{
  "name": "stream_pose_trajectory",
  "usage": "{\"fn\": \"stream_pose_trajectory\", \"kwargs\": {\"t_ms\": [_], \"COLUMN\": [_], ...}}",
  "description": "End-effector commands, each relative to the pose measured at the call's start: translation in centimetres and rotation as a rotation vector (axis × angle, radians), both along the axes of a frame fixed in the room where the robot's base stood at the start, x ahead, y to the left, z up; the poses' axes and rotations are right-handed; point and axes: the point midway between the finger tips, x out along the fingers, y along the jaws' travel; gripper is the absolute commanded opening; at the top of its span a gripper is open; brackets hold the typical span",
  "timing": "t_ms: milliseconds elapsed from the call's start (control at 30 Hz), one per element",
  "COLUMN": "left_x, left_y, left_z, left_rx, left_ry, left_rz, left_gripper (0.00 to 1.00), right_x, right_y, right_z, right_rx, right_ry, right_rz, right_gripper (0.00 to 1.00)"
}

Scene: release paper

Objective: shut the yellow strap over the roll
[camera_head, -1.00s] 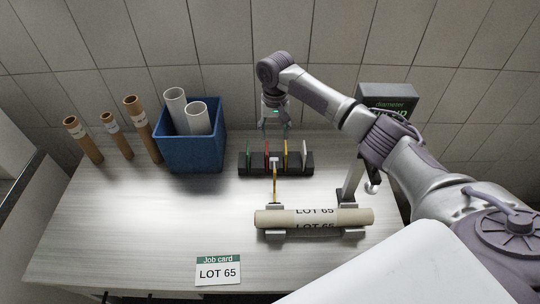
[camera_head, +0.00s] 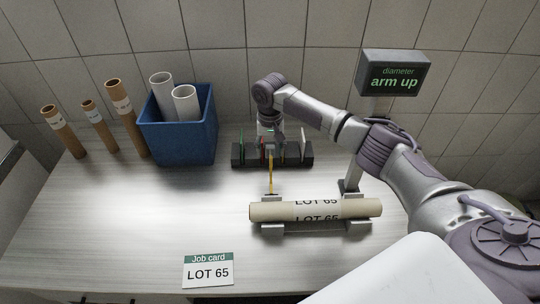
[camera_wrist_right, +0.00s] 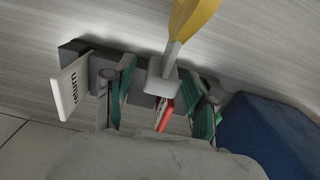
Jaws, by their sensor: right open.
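The cardboard roll (camera_head: 342,210), printed LOT 65, lies across a cradle with grey supports (camera_head: 272,230). The yellow strap (camera_head: 271,178) stands up behind the roll's left part, open and not over it. In the wrist view the strap (camera_wrist_right: 193,16) ends in a pale grey tab (camera_wrist_right: 162,84). My right gripper (camera_head: 271,150) is above and behind the roll, at the strap's upper end. In the wrist view its fingers (camera_wrist_right: 158,104) are open, one on each side of the tab; contact cannot be told. My left gripper is not in view.
A black rack (camera_head: 240,156) with coloured cards stands close behind the strap. A blue bin (camera_head: 178,143) holds white tubes; several brown tubes stand left of it. A display (camera_head: 394,74) reads "diameter arm up". The job card (camera_head: 208,271) reads LOT 65. The table's left front is clear.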

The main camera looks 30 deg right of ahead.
Motion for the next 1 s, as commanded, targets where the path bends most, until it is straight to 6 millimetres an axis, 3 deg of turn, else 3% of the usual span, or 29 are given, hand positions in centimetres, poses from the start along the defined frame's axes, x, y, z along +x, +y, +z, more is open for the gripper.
{"fn": "stream_pose_trajectory", "kwargs": {"t_ms": [333, 667, 1000], "left_x": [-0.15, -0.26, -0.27], "left_y": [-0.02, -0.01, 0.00], "left_z": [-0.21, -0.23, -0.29], "left_rx": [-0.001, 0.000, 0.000], "left_ry": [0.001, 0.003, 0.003], "left_rz": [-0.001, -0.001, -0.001], "left_gripper": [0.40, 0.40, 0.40], "right_x": [0.01, 0.01, 0.22], "right_y": [0.00, 0.00, 0.02], "right_z": [-0.14, -0.16, -0.12], "right_rx": [0.000, 0.000, -0.003], "right_ry": [-0.001, 0.000, -0.006], "right_rz": [0.000, 0.000, 0.000], "right_gripper": [0.55, 0.00, 0.00]}}
